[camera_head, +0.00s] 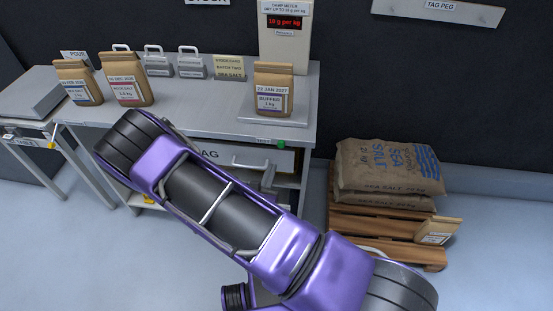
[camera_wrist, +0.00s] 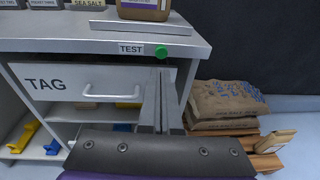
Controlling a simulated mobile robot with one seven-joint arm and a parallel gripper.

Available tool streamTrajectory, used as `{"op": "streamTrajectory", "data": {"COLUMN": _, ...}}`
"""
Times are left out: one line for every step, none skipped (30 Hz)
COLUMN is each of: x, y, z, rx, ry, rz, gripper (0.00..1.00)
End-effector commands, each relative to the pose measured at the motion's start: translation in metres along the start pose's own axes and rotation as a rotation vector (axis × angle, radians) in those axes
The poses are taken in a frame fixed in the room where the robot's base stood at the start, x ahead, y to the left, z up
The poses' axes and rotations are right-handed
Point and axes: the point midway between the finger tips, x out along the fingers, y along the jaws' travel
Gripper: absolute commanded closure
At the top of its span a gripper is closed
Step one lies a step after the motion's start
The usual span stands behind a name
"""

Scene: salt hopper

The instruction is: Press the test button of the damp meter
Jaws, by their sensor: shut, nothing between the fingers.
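A brown bag labelled BUFFER (camera_head: 273,90) stands on the plate (camera_head: 247,119) in front of the meter. My gripper (camera_wrist: 161,75) is shut and empty, its fingertips just below the button in the picture; contact cannot be told. In the head view my arm hides the gripper.
A drawer marked TAG (camera_wrist: 92,83) with a bar handle is under the bench top. Two brown bags (camera_head: 124,80) stand at the bench's left. Sacks of sea salt (camera_head: 385,168) lie on a wooden pallet (camera_head: 365,229) to the right.

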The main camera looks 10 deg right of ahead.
Motion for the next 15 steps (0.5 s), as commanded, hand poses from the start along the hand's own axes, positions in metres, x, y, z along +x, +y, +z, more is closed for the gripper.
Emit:
{"op": "streamTrajectory", "data": {"x": -0.009, "y": 0.0, "z": 0.0, "rx": -0.002, "ry": 0.001, "rz": 0.003, "gripper": 1.0}}
{"op": "streamTrajectory", "data": {"x": -0.013, "y": 0.0, "z": 0.0, "rx": -0.001, "ry": 0.0, "rz": 0.002, "gripper": 1.0}}
{"op": "streamTrajectory", "data": {"x": -0.018, "y": 0.0, "z": -0.001, "rx": -0.002, "ry": 0.001, "rz": 0.002, "gripper": 1.0}}
{"op": "streamTrajectory", "data": {"x": -0.021, "y": 0.0, "z": -0.001, "rx": -0.002, "ry": 0.001, "rz": 0.002, "gripper": 1.0}}
{"op": "streamTrajectory", "data": {"x": -0.023, "y": 0.0, "z": -0.001, "rx": -0.002, "ry": 0.001, "rz": 0.002, "gripper": 1.0}}
{"op": "streamTrajectory", "data": {"x": -0.026, "y": 0.0, "z": 0.0, "rx": -0.001, "ry": 0.0, "rz": 0.001, "gripper": 1.0}}
{"op": "streamTrajectory", "data": {"x": -0.028, "y": 0.0, "z": 0.0, "rx": -0.001, "ry": 0.0, "rz": 0.0, "gripper": 1.0}}
{"op": "streamTrajectory", "data": {"x": -0.029, "y": 0.0, "z": 0.0, "rx": -0.001, "ry": 0.001, "rz": 0.0, "gripper": 1.0}}
{"op": "streamTrajectory", "data": {"x": -0.03, "y": 0.0, "z": 0.0, "rx": -0.001, "ry": 0.001, "rz": 0.0, "gripper": 1.0}}
{"op": "streamTrajectory", "data": {"x": -0.03, "y": 0.0, "z": 0.0, "rx": -0.001, "ry": 0.001, "rz": 0.0, "gripper": 1.0}}
{"op": "streamTrajectory", "data": {"x": -0.031, "y": 0.0, "z": 0.0, "rx": -0.001, "ry": 0.001, "rz": 0.0, "gripper": 1.0}}
{"op": "streamTrajectory", "data": {"x": -0.031, "y": 0.0, "z": 0.0, "rx": -0.001, "ry": 0.001, "rz": 0.0, "gripper": 1.0}}
{"op": "streamTrajectory", "data": {"x": -0.031, "y": 0.0, "z": 0.0, "rx": -0.001, "ry": 0.001, "rz": 0.0, "gripper": 1.0}}
{"op": "streamTrajectory", "data": {"x": -0.031, "y": 0.0, "z": 0.0, "rx": -0.001, "ry": 0.001, "rz": 0.0, "gripper": 1.0}}
{"op": "streamTrajectory", "data": {"x": -0.031, "y": 0.0, "z": 0.0, "rx": -0.001, "ry": 0.001, "rz": 0.0, "gripper": 1.0}}
